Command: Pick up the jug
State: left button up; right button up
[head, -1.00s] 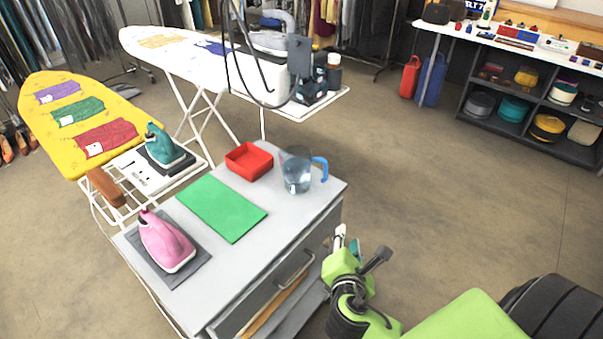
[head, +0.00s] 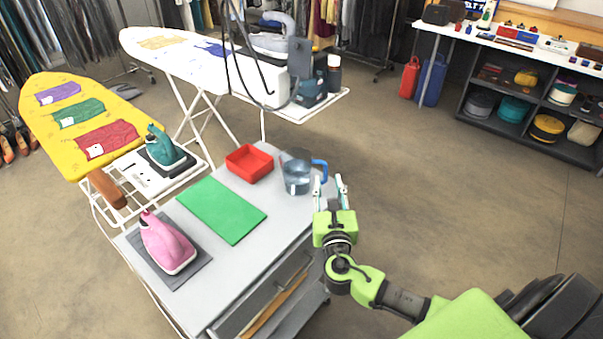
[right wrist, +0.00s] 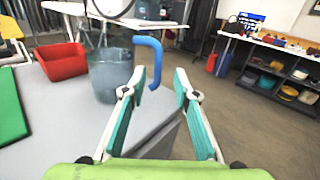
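The jug (head: 295,175) is clear grey-blue with a blue handle and stands upright at the far right corner of the grey cabinet top. In the right wrist view the jug (right wrist: 106,76) is ahead and to the left, with its blue handle (right wrist: 150,55) between my fingertips in the picture. My right gripper (head: 329,184) is open, just right of the handle in the head view. Its two fingers (right wrist: 166,82) show apart with nothing gripped, and I cannot tell whether one touches the handle. My left gripper is not in view.
A red tray (head: 249,163) stands left of the jug. Ironing boards stand behind and left. The floor right of the cabinet is open.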

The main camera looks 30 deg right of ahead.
aim_at(326, 174)
jog(key=x, duration=0.5)
jog(key=shift+w+a+f, duration=0.1)
jog(key=shift+a+f, duration=0.05)
jog(key=shift+f, duration=0.1)
grip_shut()
jog(key=shift+r, duration=0.1)
jog(key=shift+r, duration=0.2)
